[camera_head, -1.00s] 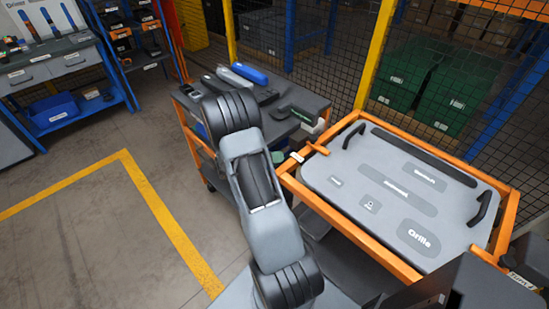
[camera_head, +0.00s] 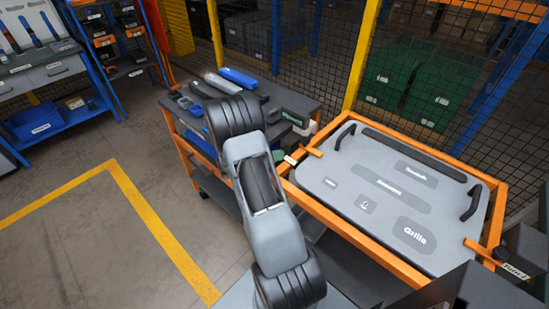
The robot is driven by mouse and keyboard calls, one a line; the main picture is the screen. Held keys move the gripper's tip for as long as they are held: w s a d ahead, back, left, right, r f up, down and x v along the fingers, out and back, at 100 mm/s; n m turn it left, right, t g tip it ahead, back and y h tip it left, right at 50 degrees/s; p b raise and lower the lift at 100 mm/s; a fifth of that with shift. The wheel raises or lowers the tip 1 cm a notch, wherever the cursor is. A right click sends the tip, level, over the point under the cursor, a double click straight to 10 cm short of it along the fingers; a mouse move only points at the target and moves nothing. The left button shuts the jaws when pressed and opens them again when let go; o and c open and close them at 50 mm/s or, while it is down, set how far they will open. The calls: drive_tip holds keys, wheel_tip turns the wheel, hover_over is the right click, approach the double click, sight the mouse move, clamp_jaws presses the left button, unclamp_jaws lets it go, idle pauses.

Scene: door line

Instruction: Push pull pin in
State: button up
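A light grey panel (camera_head: 455,212) marked "Grille" lies in an orange frame (camera_head: 350,232), with two black handles. An orange bar with a white tag (camera_head: 291,160) sticks out at the frame's left corner. Another orange bar (camera_head: 483,249) crosses the frame's right edge, beside a dark block with a pale label (camera_head: 515,271). I cannot tell for sure which of these, if any, is the pull pin. My grey and black arm stands left of the frame. My gripper does not show; the arm's far end is hidden behind its own upper joint.
A dark cart (camera_head: 290,105) with tools and a blue item (camera_head: 238,78) stands behind my arm. A mesh fence (camera_head: 300,60) with yellow and blue posts runs behind the frame. Shelving (camera_head: 45,75) stands at far left. The floor inside the yellow line (camera_head: 160,220) is clear.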

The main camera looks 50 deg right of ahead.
drive_tip(key=shift+a, duration=0.15)
drive_tip(key=b+v, duration=0.1)
drive_tip(key=v, duration=1.2)
drive_tip(key=shift+a+b, duration=0.3)
drive_tip(key=shift+a, duration=0.05)
drive_tip(key=shift+w, duration=0.1)
